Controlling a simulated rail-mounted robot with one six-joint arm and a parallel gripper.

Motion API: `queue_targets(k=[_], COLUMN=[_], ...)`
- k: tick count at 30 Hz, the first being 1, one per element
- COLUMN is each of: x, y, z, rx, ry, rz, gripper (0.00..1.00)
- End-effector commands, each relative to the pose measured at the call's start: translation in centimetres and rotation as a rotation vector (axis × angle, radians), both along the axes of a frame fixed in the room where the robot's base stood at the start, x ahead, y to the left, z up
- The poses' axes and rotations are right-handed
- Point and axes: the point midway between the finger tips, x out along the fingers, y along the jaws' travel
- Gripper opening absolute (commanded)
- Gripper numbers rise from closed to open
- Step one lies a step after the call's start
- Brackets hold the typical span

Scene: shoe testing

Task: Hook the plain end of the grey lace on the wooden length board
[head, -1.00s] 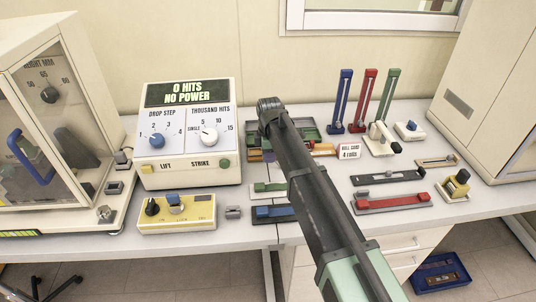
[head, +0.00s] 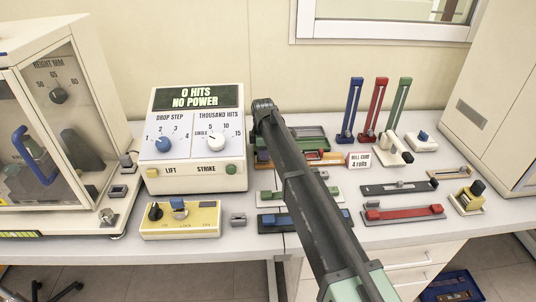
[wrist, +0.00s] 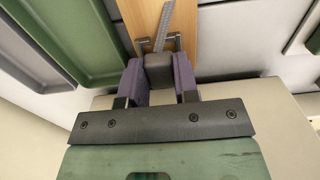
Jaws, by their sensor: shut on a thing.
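In the wrist view my gripper (wrist: 158,72) has its two purple fingers shut on a dark grey blocky end piece. The grey lace (wrist: 163,28) runs from this piece up over the wooden length board (wrist: 138,14). Two small metal brackets stand on the board, one either side of the lace, just beyond the fingers. I cannot tell whether the lace touches them. In the head view the wooden board (head: 330,162) shows partly, right of my arm.
A green tray (wrist: 75,38) lies left of the board in the wrist view. In the head view a card (head: 360,160) stands to the right, with blue, red and green upright gauges (head: 372,110) behind. The hit-counter machine (head: 195,140) stands left of my arm.

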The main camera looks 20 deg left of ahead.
Motion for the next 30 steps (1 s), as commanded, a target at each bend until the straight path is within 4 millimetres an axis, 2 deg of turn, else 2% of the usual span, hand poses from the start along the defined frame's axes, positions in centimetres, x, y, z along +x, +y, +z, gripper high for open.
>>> queue_targets(k=[1,12,30], x=[-0.01,-0.04,-0.07], y=[-0.06,-0.08,-0.10], z=[-0.53,-0.43,-1.36], rx=[0.000,0.000,0.000], ry=[0.000,0.000,0.001], rz=[0.000,0.000,0.000], gripper=[0.00,0.00,0.00])
